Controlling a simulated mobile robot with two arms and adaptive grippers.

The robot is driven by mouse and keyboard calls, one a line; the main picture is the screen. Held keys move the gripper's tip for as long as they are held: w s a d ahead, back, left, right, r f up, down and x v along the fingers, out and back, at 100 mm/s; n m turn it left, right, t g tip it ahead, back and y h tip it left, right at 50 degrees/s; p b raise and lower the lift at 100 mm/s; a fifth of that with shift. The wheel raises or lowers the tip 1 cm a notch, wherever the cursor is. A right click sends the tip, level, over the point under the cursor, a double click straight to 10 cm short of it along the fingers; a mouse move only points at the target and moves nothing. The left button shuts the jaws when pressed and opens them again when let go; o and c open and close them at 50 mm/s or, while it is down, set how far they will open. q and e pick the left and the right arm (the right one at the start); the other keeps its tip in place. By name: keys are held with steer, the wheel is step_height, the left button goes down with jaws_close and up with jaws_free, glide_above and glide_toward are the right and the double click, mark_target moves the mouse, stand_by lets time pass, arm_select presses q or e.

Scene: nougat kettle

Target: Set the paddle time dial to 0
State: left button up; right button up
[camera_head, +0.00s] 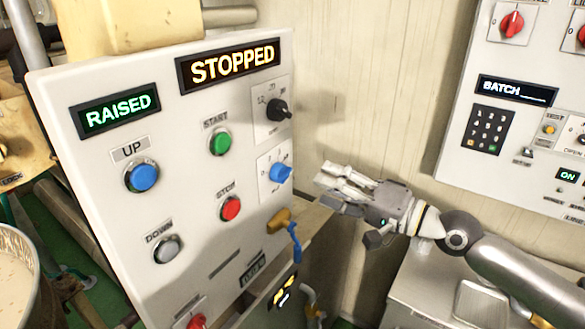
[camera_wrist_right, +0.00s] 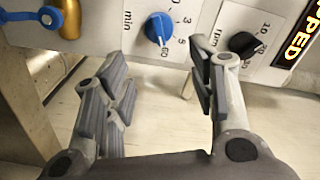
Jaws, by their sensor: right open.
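The blue dial (camera_head: 281,173) is on the right edge of the white control panel, on a white scale plate. The right wrist view shows the blue dial (camera_wrist_right: 158,27) with the word "min" and marks including 0, 3, 5 and 60. I cannot tell for sure which mark its pointer meets. My right gripper (camera_head: 328,182) is open and empty, to the right of the dial and apart from it. In the wrist view my right gripper's fingers (camera_wrist_right: 160,75) stand spread, with the dial beyond the gap between them. My left gripper is not in view.
A black rpm dial (camera_head: 278,110) sits above the blue one. Below is a brass valve (camera_head: 279,221) with a blue lever. The panel also holds buttons, a red stop button (camera_head: 230,209) and a "STOPPED" display (camera_head: 229,66). A second panel (camera_head: 459,155) hangs at right.

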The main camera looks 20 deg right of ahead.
mark_target(291, 173)
steer(key=p+x, duration=0.2)
steer(key=x, duration=0.2)
steer(key=p+x, duration=0.2)
steer(key=x, duration=0.1)
steer(key=shift+w+a+r, duration=0.2)
steer(key=shift+w+a, duration=0.05)
steer(key=shift+a, duration=0.05)
steer(key=shift+p+x, duration=0.35)
steer(key=shift+x, duration=0.5)
steer(key=shift+f, duration=0.15)
steer(key=c, duration=0.9)
